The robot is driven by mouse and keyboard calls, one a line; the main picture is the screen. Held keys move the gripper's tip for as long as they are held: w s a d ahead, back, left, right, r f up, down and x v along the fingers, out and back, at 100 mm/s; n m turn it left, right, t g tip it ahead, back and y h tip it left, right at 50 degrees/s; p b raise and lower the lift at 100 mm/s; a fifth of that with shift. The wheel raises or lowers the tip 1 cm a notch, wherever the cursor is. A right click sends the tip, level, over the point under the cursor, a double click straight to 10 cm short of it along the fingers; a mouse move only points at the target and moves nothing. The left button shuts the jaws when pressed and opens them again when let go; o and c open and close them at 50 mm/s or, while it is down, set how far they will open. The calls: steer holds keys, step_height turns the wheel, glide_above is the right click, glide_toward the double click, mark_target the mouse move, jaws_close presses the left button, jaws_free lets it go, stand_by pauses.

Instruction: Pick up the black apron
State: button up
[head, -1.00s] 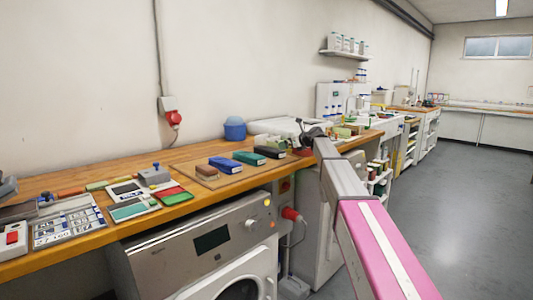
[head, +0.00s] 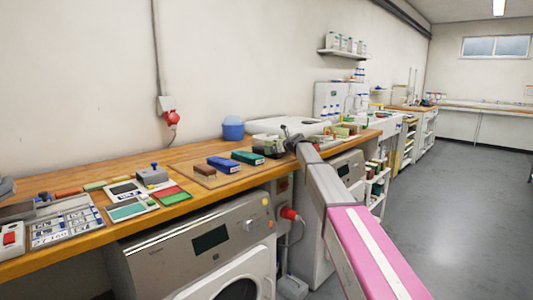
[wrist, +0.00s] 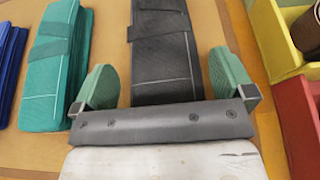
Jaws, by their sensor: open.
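The black apron (wrist: 163,55) is a folded dark bundle with a strap across it, lying flat on a brown board. In the wrist view it lies between the two green fingers of my gripper (wrist: 163,78), one on each side. The fingers are spread wide and hold nothing; I cannot tell whether they touch the cloth. In the head view my gripper (head: 270,147) is over the right end of the board and hides the black apron. A folded green apron (head: 248,157) lies to its left, also in the wrist view (wrist: 60,70).
A folded blue apron (head: 224,165) and a brown bundle (head: 205,170) lie further left on the board (head: 188,172). A yellow bin (wrist: 275,40) and a red bin (wrist: 297,115) stand right of my gripper.

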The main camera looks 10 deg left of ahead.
steer(key=c, duration=1)
steer(key=shift+r, duration=0.1)
